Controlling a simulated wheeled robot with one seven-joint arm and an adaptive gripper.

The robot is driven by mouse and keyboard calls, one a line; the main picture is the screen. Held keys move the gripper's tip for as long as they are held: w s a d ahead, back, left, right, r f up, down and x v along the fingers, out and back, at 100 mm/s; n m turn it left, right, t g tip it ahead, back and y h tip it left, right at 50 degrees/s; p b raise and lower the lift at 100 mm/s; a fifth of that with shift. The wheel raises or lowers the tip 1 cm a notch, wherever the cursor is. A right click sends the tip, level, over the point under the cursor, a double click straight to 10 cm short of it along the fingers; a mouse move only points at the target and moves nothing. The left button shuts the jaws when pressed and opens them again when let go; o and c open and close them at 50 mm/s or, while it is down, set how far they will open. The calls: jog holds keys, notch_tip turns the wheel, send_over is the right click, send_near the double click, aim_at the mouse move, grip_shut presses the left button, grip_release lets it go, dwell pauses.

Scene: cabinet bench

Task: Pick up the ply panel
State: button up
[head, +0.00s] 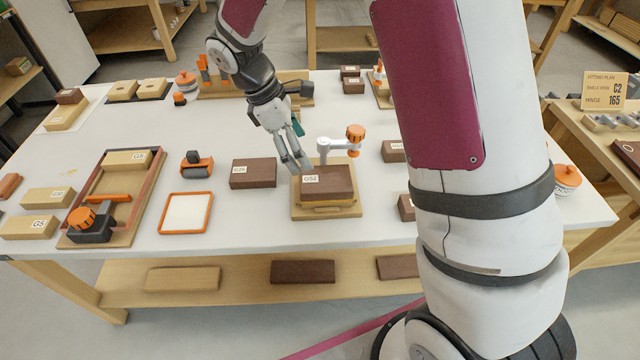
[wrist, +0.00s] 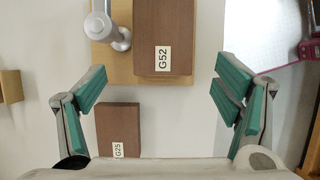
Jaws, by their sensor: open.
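A dark brown block labelled G52 (head: 328,180) lies on a light wooden board (head: 312,212) near the table's front middle. A thin yellowish layer shows under the block's front edge; I cannot tell whether this layer or the board is the ply panel. A grey clamp with an orange knob (head: 356,134) stands at the board's back. My gripper (head: 294,163) is open and empty, above and just behind-left of the block. In the wrist view the block (wrist: 163,35) and board (wrist: 120,66) lie ahead, between the green-padded fingers (wrist: 160,82).
A dark block labelled G25 (wrist: 118,125) lies left of the board, also in the head view (head: 253,173). An orange-rimmed white tray (head: 186,213), a black-and-orange tool (head: 197,164) and a wooden tray (head: 148,186) stand further left. Dark blocks (head: 393,151) lie to the right.

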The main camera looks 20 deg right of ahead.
aim_at(320, 178)
jog(key=x, duration=1.3)
jog(key=shift+s, duration=0.25)
jog(key=shift+r, duration=0.1)
jog(key=c, duration=1.1)
jog(key=shift+o, duration=0.2)
jog(key=shift+r, duration=0.15)
